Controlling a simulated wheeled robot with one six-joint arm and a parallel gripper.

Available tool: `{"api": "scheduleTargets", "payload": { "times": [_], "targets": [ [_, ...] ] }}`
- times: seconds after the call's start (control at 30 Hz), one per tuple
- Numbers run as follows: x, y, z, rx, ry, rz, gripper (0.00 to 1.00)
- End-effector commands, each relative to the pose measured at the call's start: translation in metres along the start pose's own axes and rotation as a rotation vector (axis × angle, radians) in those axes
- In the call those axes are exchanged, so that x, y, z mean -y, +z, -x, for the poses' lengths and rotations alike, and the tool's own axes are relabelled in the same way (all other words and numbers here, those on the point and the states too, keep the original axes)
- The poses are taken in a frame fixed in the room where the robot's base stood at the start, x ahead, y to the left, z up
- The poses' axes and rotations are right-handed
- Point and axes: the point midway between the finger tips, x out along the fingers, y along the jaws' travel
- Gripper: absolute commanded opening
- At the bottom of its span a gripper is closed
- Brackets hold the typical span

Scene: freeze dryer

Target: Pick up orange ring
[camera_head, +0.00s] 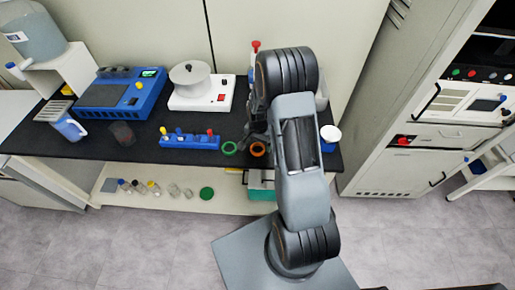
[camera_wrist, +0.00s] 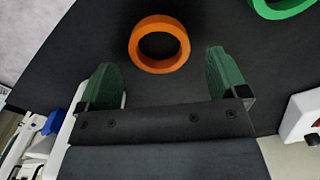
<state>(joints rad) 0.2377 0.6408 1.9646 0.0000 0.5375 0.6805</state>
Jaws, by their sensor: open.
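The orange ring (camera_head: 258,149) lies flat on the black bench top, just right of a green ring (camera_head: 229,148). In the wrist view the orange ring (camera_wrist: 159,44) sits beyond the fingertips, roughly centred between the two green finger pads. My gripper (camera_wrist: 160,80) is open and empty. In the head view my arm reaches over the bench, and my gripper (camera_head: 256,138) is dark and partly hidden beside the arm near the orange ring.
The green ring also shows at the top right of the wrist view (camera_wrist: 283,5). A blue rack (camera_head: 190,142) with small coloured items stands left of the rings. A white device (camera_head: 200,95) and a blue device (camera_head: 120,95) stand behind. A white-lidded container (camera_head: 330,134) is right of my arm.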

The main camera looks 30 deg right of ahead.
Motion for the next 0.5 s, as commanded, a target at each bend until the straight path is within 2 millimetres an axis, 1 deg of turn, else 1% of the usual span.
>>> {"api": "scheduleTargets", "payload": {
  "times": [0.1, 0.2, 0.5],
  "targets": [
    [0.000, 0.000, -0.013, 0.001, 0.001, 0.000, 0.92],
    [0.000, 0.000, -0.020, 0.000, 0.000, 0.000, 0.92],
    [0.000, 0.000, -0.023, -0.001, -0.001, 0.000, 0.91]
  ]
}}
